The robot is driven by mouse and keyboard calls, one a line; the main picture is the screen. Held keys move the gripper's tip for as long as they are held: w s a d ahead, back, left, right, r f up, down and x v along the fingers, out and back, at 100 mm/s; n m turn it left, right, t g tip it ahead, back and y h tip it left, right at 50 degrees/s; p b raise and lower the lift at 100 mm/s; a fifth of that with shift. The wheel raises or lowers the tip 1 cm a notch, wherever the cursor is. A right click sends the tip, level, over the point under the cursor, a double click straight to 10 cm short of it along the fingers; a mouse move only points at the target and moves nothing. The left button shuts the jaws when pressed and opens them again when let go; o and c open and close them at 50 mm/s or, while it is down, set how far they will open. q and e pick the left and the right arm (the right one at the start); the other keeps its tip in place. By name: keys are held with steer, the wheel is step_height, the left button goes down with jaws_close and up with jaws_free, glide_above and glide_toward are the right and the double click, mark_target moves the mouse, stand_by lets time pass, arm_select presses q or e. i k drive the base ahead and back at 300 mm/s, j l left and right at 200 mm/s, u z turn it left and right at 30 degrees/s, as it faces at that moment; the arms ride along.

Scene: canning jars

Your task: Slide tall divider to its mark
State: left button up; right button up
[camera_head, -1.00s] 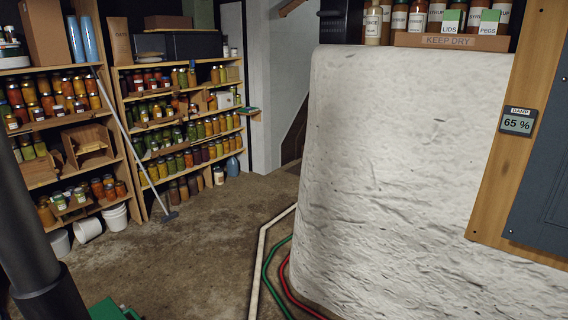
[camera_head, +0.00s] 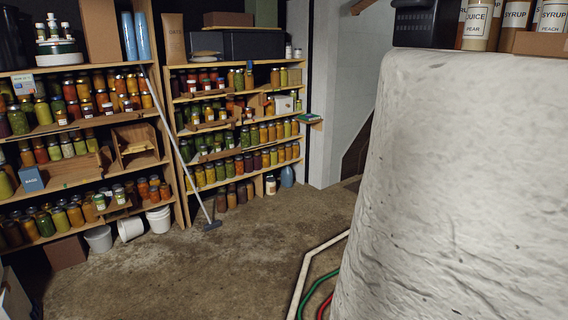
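Neither of my grippers is in view. Jar shelves stand across the room: a left shelf unit (camera_head: 177,203) and a back shelf unit (camera_head: 244,178). A small wooden box-like piece (camera_head: 135,146) stands on a middle shelf of the left unit. Tall brown panels stand on top, one on the left unit (camera_head: 99,32) and one at the back unit's left end (camera_head: 174,38). I cannot tell which piece is the tall divider, and I cannot make out its mark.
A bulging white wall (camera_head: 455,190) fills the right side. White, green and red lines (camera_head: 318,270) run along the floor beside it. A long-handled tool (camera_head: 180,150) leans on the left shelves. Buckets (camera_head: 130,229) stand below. The middle of the concrete floor (camera_head: 215,275) is clear.

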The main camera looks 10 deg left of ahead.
mark_target(101, 169)
steer(key=i+j+u, duration=0.2)
steer(key=i+u, duration=0.2)
steer(key=i, duration=0.15)
steer(key=i+u, duration=0.35)
steer(key=i, duration=0.25)
steer(key=i+l+u, duration=0.2)
steer(key=i+u, duration=0.2)
steer(key=i, duration=0.15)
steer(key=i+j, duration=0.1)
steer(key=i, duration=0.65)
steer(key=i+z, duration=0.1)
steer(key=i, duration=0.6)
steer(key=i+j, duration=0.2)
steer(key=i, duration=0.55)
steer(key=i+j+u, duration=0.1)
steer(key=i+j, duration=0.3)
steer(key=i+j+u, duration=0.1)
steer(key=i+j, duration=0.3)
steer(key=j, duration=0.2)
